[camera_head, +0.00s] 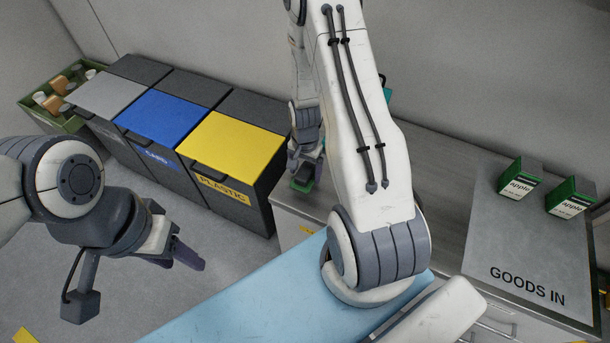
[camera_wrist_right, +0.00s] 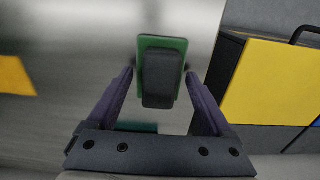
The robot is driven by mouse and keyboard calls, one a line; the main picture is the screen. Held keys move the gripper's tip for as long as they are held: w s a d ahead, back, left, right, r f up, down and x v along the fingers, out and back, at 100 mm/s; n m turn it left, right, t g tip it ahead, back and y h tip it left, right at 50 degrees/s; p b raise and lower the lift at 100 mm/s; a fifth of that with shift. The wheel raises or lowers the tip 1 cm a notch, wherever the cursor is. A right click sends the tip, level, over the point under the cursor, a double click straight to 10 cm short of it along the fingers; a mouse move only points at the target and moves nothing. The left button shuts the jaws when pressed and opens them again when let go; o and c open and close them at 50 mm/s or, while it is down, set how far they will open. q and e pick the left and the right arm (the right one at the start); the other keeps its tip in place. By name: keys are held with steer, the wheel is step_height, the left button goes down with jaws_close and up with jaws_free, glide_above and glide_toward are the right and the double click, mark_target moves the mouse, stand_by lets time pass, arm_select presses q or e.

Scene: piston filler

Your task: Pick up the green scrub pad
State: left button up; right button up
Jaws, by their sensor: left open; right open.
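The green scrub pad (camera_wrist_right: 179,43) lies flat on the grey counter in the right wrist view, with a dark grey block on top of it. In the head view the pad (camera_head: 302,186) shows as a small green patch beneath my right gripper (camera_head: 307,168). In the right wrist view my right gripper (camera_wrist_right: 159,75) is open, with one purple finger on either side of the pad. I cannot tell whether the fingers touch it. My left gripper (camera_head: 190,257) is open and empty, in the air above the floor, away from the counter.
Bins with grey (camera_head: 108,95), blue (camera_head: 161,117) and yellow (camera_head: 231,147) lids stand left of the counter. A green crate (camera_head: 41,114) holds several items. Two green-and-white apple cartons (camera_head: 519,185) stand on the GOODS IN mat (camera_head: 520,240). A teal object (camera_head: 387,94) is partly hidden behind my right arm.

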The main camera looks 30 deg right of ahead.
mark_target(308, 171)
steer(key=c, duration=1)
steer(key=shift+c, duration=0.2)
steer(key=shift+r, duration=0.5)
steer(key=r, duration=0.3)
steer(key=shift+s+d+r+p, duration=0.3)
steer(key=shift+d+r, duration=0.05)
steer(key=shift+r, duration=0.05)
steer(key=s+d+r, duration=0.6)
steer(key=s+d, duration=0.1)
steer(key=shift+s+d+p, duration=0.25)
steer(key=shift+s+p, duration=0.1)
steer(key=shift+s, duration=0.05)
steer(key=shift+r, duration=0.1)
